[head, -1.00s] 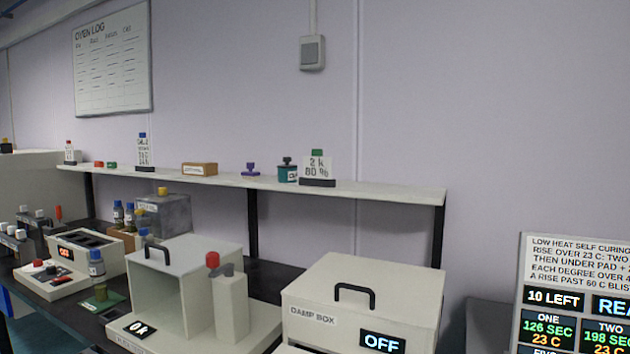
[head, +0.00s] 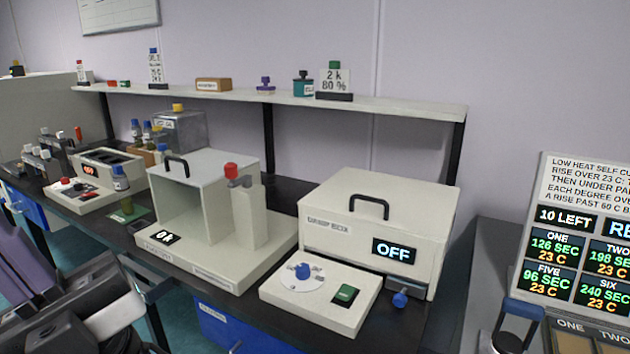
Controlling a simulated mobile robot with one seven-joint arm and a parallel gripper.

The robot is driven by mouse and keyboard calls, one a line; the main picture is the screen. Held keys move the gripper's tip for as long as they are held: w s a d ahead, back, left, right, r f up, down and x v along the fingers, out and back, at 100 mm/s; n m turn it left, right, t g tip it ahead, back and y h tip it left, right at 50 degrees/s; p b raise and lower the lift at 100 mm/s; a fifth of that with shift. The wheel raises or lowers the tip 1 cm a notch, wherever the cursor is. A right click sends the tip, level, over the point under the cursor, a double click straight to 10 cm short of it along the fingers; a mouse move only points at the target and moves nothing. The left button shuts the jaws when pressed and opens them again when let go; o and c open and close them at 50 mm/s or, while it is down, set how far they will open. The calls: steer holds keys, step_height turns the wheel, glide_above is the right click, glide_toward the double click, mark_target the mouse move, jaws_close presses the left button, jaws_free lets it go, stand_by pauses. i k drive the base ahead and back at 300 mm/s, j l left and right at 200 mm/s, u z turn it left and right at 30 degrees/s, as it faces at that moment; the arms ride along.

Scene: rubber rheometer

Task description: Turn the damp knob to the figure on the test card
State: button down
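The damp box (head: 375,225) is a cream box with a black lid handle and a display reading OFF. In front of it, a low cream panel (head: 275,292) carries a blue knob (head: 302,271) on a round white dial (head: 290,283). The dial's figures are too small to read. A test card (head: 334,78) on the shelf reads "2 k 80 %" and has a green top. Part of my arm (head: 105,320) shows at the lower left, well away from the knob. Its finger opening cannot be made out.
A green switch (head: 346,295) sits right of the dial, and another blue knob (head: 400,299) sticks out below the display. An open-fronted cream unit (head: 203,200) with a red-topped post (head: 249,215) stands to the left. A results board (head: 585,240) stands at the right.

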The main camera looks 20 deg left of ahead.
mark_target(302, 272)
steer(key=j+z, duration=0.8)
steer(key=i+l, duration=0.05)
steer(key=l, duration=0.05)
